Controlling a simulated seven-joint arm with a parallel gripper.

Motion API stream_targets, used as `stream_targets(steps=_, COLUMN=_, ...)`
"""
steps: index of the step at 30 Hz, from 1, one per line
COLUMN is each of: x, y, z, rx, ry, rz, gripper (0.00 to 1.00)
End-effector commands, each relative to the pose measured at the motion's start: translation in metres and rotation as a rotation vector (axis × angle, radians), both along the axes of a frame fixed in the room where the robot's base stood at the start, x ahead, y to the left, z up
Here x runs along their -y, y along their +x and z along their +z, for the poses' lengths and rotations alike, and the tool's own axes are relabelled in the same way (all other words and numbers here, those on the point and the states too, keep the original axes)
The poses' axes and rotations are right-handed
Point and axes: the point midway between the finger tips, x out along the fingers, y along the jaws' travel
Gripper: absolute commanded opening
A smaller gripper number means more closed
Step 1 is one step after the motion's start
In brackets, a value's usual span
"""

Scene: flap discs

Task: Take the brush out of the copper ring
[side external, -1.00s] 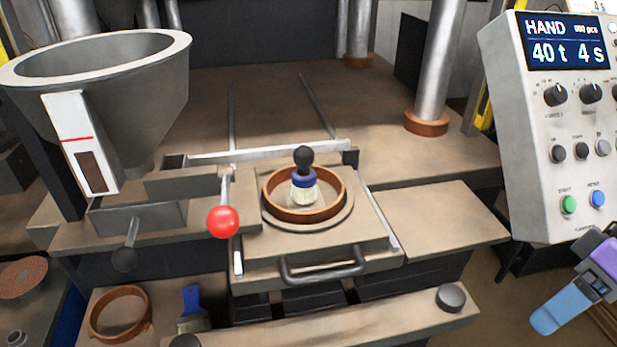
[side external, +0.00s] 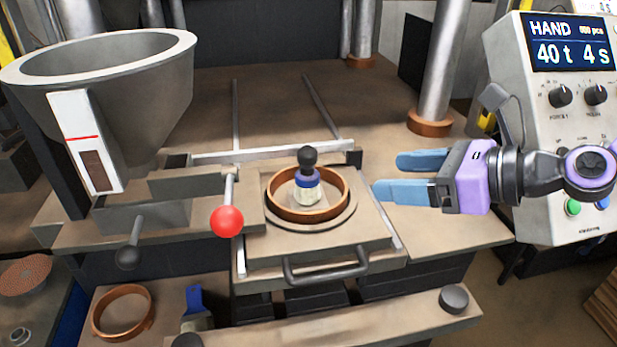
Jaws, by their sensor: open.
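The copper ring (side external: 341,202) sits in a round seat on the sliding plate at the middle of the press table. The brush (side external: 307,180) stands upright inside the ring, with a black ball knob on top, a blue collar and pale bristles below. The bristle ends are partly hidden by the ring's front wall. My gripper (side external: 394,176) is just right of the ring, pointing left, with its two blue fingers apart and nothing between them. Its fingertips are a short way from the brush.
A red-knobbed lever (side external: 227,221) stands left of the ring, beside a grey hopper (side external: 130,100). A handle (side external: 326,268) is on the plate's front. Another copper ring (side external: 123,312) and a blue-handled brush (side external: 194,300) lie at lower left. A control box (side external: 560,130) stands at right.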

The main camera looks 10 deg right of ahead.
Motion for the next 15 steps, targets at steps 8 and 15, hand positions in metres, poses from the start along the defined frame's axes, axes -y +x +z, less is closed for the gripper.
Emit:
stream_targets(steps=8, x=-0.022, y=0.023, z=-0.015, rx=-0.005, ry=0.001, rz=-0.004, gripper=0.71)
stream_targets(steps=15, x=-0.046, y=0.047, z=-0.029, rx=-0.003, ry=0.0, rz=-0.003, gripper=0.71)
